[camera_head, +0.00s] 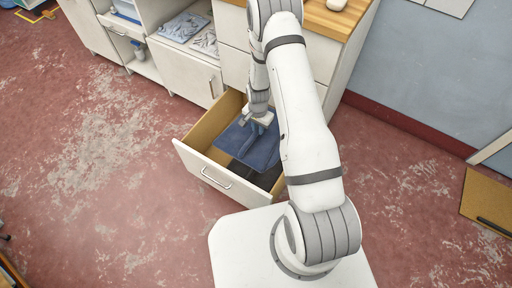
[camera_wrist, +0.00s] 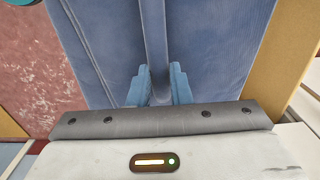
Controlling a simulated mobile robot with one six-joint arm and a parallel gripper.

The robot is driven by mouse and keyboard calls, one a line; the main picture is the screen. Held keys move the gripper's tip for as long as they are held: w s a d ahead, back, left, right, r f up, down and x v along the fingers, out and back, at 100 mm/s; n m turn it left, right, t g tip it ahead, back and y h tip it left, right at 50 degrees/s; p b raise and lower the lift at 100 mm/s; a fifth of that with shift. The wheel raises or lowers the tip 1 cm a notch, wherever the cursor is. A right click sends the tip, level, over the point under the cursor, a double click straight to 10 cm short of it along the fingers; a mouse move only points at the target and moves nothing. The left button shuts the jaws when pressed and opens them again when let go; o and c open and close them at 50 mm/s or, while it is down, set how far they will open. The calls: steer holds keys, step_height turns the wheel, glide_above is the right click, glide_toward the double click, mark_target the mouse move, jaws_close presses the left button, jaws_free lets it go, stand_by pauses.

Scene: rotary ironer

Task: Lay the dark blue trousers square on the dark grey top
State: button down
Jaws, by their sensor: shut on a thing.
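The dark blue trousers (camera_head: 257,153) lie folded in an open drawer, partly hidden by my arm in the head view. In the wrist view the trousers (camera_wrist: 220,50) fill most of the picture, with a raised fold running up the middle. My gripper (camera_wrist: 160,88) is shut on this fold, its two light blue fingers on either side of it. In the head view my gripper (camera_head: 257,124) is low in the drawer, over the trousers.
The open drawer (camera_head: 218,178) has a white front and wooden sides. A white cabinet (camera_head: 185,75) stands behind it at left, with patterned cloths (camera_head: 185,27) on a shelf. A wooden worktop (camera_head: 325,14) is above the drawer. The red floor at left is clear.

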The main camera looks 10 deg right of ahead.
step_height(320, 180, down, 16)
steer(key=b, duration=1.5)
steer(key=shift+w, duration=0.2)
steer(key=shift+s+a, duration=0.1)
steer(key=shift+s, duration=0.05)
steer(key=shift+f+b, duration=3.8)
steer(key=shift+f, duration=1)
steer(key=shift+f, duration=0.15)
steer(key=c, duration=1.3)
jaws_free()
steer(key=shift+o, duration=0.2)
